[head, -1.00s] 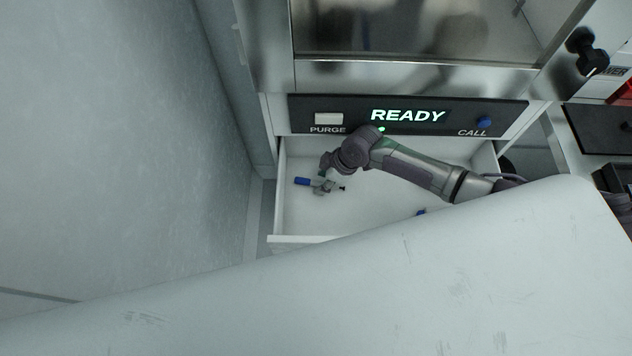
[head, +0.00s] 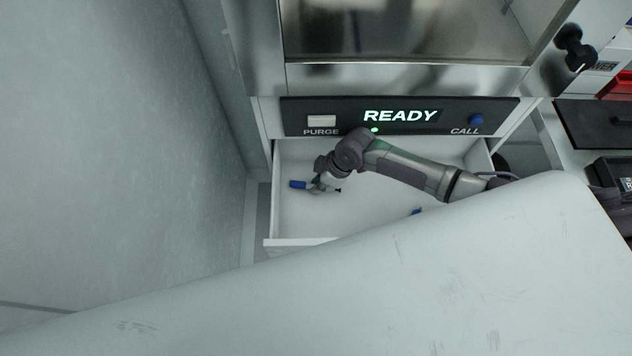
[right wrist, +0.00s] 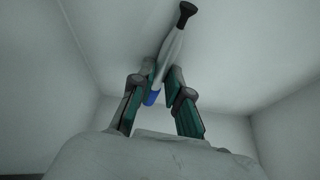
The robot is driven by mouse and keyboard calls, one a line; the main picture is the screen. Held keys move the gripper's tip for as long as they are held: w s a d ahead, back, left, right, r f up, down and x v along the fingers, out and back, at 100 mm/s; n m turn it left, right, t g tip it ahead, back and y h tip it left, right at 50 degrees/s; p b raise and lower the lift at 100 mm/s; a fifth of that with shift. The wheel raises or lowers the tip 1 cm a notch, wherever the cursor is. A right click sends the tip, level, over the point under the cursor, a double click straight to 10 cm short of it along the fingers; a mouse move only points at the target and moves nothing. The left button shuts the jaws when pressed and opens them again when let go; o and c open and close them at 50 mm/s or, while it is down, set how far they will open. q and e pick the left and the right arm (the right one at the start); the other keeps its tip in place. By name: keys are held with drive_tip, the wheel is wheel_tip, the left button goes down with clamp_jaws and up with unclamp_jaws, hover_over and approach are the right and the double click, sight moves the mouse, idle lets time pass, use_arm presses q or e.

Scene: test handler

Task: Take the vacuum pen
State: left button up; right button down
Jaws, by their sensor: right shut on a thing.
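The vacuum pen (head: 298,184) lies in the open white drawer, at its left side. Its blue end points left and its dark tip points right. In the right wrist view the pen (right wrist: 172,50) has a pale body, a black cup at the far end and a blue end near the fingers. My right gripper (head: 318,187) is down in the drawer, shut on the pen; its two fingers (right wrist: 160,84) are on either side of the body. The fingers partly hide the pen in the head view. My left gripper is not in view.
The drawer (head: 290,242) sits under a panel (head: 345,117) reading READY, with PURGE and CALL buttons. Another small blue item (head: 416,211) lies in the drawer at right, partly hidden by a large pale surface in front. A wall stands at left.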

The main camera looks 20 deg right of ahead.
drive_tip(key=s+d+r, duration=0.1)
drive_tip(key=s+r, duration=0.3)
drive_tip(key=s, duration=0.2)
drive_tip(key=s+d+r+p, duration=0.1)
drive_tip(key=s+d+r, duration=0.1)
drive_tip(key=s, duration=0.5)
drive_tip(key=shift+s+r, duration=0.2)
drive_tip(key=shift+r, duration=0.65)
